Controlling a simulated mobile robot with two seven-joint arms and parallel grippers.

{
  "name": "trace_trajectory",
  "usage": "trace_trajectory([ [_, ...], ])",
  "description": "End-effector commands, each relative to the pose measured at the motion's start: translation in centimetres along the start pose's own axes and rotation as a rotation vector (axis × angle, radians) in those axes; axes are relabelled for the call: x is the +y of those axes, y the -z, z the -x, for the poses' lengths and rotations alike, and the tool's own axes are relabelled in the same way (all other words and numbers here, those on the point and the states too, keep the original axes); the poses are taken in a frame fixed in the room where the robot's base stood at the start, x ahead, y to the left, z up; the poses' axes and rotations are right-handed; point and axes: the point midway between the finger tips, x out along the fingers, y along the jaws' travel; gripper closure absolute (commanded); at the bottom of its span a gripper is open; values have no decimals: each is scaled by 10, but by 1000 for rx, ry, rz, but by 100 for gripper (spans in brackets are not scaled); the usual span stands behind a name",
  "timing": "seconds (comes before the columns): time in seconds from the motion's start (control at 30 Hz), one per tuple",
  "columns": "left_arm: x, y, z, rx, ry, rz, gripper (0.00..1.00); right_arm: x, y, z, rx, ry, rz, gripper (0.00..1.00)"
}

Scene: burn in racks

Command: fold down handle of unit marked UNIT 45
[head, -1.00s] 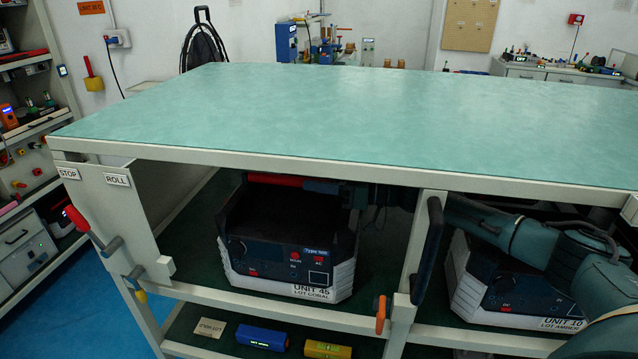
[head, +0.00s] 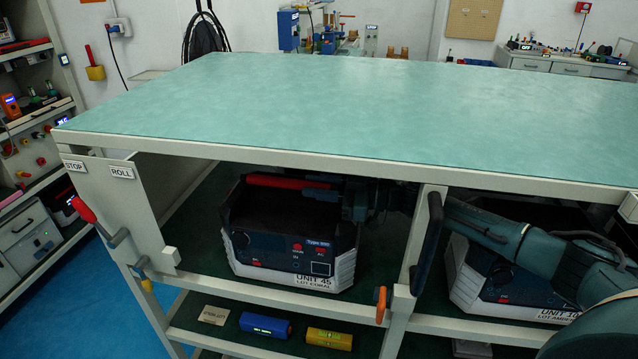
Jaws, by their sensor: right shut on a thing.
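The unit marked UNIT 45 (head: 292,254) stands on the upper shelf under the bench top, in the left bay. It has a dark front, a white lower edge and the label UNIT 45 LOT CORAL. Its red handle (head: 275,182) lies across the top of the unit, just below the bench edge. My right gripper (head: 322,190) comes in from the right, behind the middle post, and is shut on the handle near its right part. The fingertips are partly hidden in the dark. My left gripper is not in view.
The bench top (head: 350,105) is bare. The middle post (head: 405,265) carries a dark upright grip (head: 428,245) and an orange lever (head: 381,305). UNIT 10 (head: 510,285) stands in the right bay, partly behind my arm. A red lever (head: 84,210) sits on the left leg.

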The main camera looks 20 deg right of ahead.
Motion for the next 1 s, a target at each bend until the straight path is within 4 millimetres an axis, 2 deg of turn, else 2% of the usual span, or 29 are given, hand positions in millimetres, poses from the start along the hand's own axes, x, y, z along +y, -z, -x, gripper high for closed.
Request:
trace_trajectory([
  [0.1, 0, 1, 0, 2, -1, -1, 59, 0, 0, 0, 0, 0, -2, 100],
  [0.13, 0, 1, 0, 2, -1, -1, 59, 0, 0, 0, 0, 0, -2, 79],
  [0.4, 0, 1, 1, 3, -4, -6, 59, 0, 0, 0, 0, 0, -4, 59],
  [0.63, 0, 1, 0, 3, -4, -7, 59, 0, 0, 1, 0, -1, -4, 59],
  [0.73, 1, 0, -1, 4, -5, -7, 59, 0, -2, 8, -2, -1, -5, 59],
  [0.87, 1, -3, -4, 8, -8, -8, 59, 0, -3, 30, -5, -2, -3, 59],
  [1.0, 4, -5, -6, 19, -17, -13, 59, -1, -4, 62, -6, -1, -4, 59],
])
